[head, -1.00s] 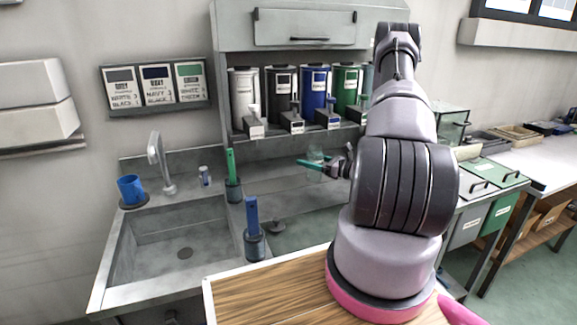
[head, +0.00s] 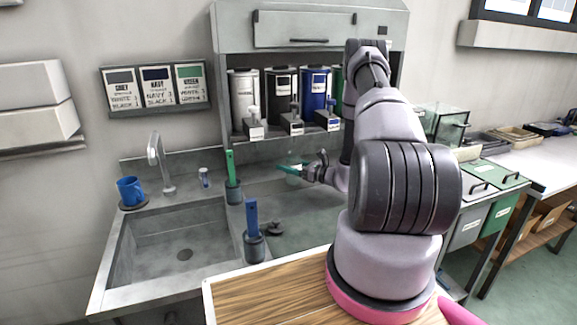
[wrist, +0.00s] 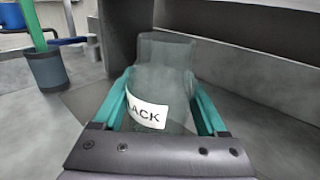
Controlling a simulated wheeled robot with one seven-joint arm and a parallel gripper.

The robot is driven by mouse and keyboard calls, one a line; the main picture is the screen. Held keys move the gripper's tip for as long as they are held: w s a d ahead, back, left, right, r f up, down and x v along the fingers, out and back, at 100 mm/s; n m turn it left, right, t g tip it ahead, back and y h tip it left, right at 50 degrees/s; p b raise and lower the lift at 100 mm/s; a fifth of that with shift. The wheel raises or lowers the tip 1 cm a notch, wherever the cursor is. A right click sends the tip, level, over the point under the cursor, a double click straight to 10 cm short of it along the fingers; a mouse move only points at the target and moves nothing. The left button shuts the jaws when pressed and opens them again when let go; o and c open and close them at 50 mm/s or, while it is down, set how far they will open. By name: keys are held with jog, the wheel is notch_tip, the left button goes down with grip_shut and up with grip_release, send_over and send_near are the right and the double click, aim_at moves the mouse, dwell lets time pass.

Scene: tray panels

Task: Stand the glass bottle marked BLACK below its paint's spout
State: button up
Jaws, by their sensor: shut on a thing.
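A clear glass bottle (wrist: 165,75) with a white label, its visible letters reading "LACK", sits between the teal fingers of my gripper (wrist: 162,105) in the wrist view. My gripper (head: 291,168) is shut on it and looks roughly level, with the bottle about upright. In the head view the bottle is faint. It is over the counter, in front of and below the row of paint tanks; I cannot tell if it touches the surface. The black tank (head: 281,95) stands second from the left, with its spout (head: 292,124) above the gripper.
A white tank (head: 244,94) and a blue tank (head: 315,90) flank the black one; my arm mostly hides a green tank. A green-handled brush (head: 231,170) and a blue-handled brush (head: 252,225) stand in holders left of the gripper. The sink (head: 180,245) is further left.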

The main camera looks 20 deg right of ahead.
jog(key=shift+f, duration=0.2)
jog(key=o, duration=1.5)
jog(key=shift+r, duration=0.1)
jog(key=shift+s+d+r, duration=0.1)
jog(key=shift+d, duration=0.05)
jog(key=v, duration=1.1)
jog(key=shift+s+d, duration=0.2)
jog(key=shift+s, duration=0.1)
